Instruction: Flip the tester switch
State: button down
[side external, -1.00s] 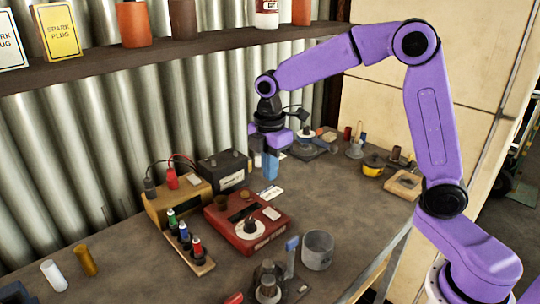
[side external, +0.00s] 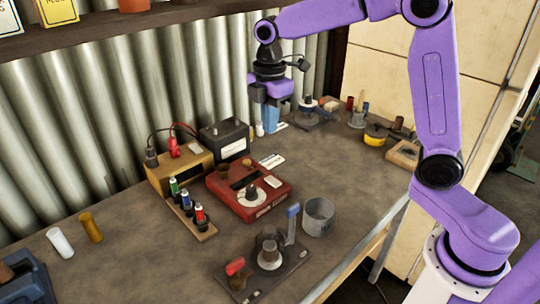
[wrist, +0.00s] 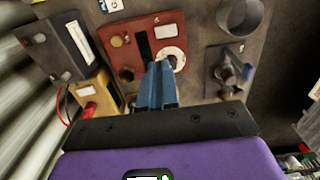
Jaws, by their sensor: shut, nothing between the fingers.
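The red tester box (side external: 225,190) lies on the bench in the side view. Its top carries a white dial (side external: 242,199) with a dark knob (side external: 252,190), a brown round post and a pale label. My gripper (side external: 268,128) is beyond the tester, near the corrugated wall, apart from it and above the bench. Its blue fingers are together and empty. In the wrist view the tester (wrist: 115,58) is ahead of the fingers (wrist: 160,70). They overlap part of its dial (wrist: 173,58), so the knob is partly hidden there.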

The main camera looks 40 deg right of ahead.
aim_at(271, 178)
jog(key=shift+w+f, duration=0.1)
dwell(0.3)
notch_tip(271, 178, down, 14)
jog(key=shift+r, duration=0.1)
dwell(0.5)
jog(key=shift+f, duration=0.2)
dwell(0.4)
jog(key=shift+s+r, duration=0.3)
jog(key=shift+s, duration=0.45)
